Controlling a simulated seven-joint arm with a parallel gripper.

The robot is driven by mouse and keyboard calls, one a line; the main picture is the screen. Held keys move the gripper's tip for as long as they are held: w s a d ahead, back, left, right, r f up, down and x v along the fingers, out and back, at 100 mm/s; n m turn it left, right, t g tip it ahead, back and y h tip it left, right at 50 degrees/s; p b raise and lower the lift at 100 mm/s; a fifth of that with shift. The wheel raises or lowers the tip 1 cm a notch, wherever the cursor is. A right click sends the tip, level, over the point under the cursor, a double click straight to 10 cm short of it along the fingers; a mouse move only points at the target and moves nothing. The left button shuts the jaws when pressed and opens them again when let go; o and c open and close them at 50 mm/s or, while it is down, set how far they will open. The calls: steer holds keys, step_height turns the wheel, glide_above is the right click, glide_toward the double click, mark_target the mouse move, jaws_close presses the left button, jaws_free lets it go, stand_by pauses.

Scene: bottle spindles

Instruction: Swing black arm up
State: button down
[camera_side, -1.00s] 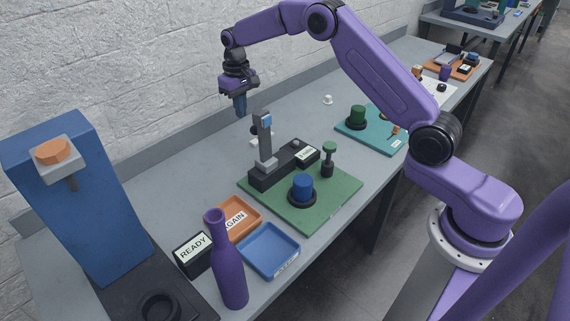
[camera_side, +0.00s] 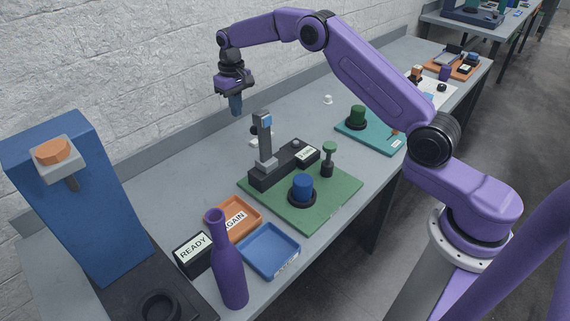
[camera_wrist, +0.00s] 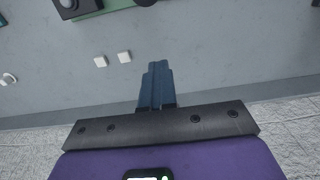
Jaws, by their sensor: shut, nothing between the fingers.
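My gripper (camera_side: 236,112) is shut and empty, hanging above the back of the bench with its blue fingers pointing down. Its fingertips (camera_wrist: 157,66) also show in the wrist view, over bare grey bench. In the side view a fixture stands on a green board (camera_side: 335,200). It has a long black body (camera_side: 268,178), a grey upright post (camera_side: 264,140) with a blue top, and a small black knob behind the post. My gripper is behind and above this fixture, apart from it. I cannot tell for sure which part is the black arm. Only a black end (camera_wrist: 72,8) shows in the wrist view.
A blue spindle (camera_side: 302,188) and a green-topped post (camera_side: 329,152) stand on the board. A purple bottle (camera_side: 228,265), orange tray (camera_side: 258,222) and blue tray (camera_side: 270,265) are in front. Small white blocks (camera_wrist: 124,56) lie near the wall.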

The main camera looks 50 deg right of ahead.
steer(key=shift+w, duration=0.1)
steer(key=shift+w+f, duration=0.2)
steer(key=shift+w, duration=0.45)
jaws_free()
stand_by(0.5)
step_height(320, 180, up, 7)
stand_by(0.8)
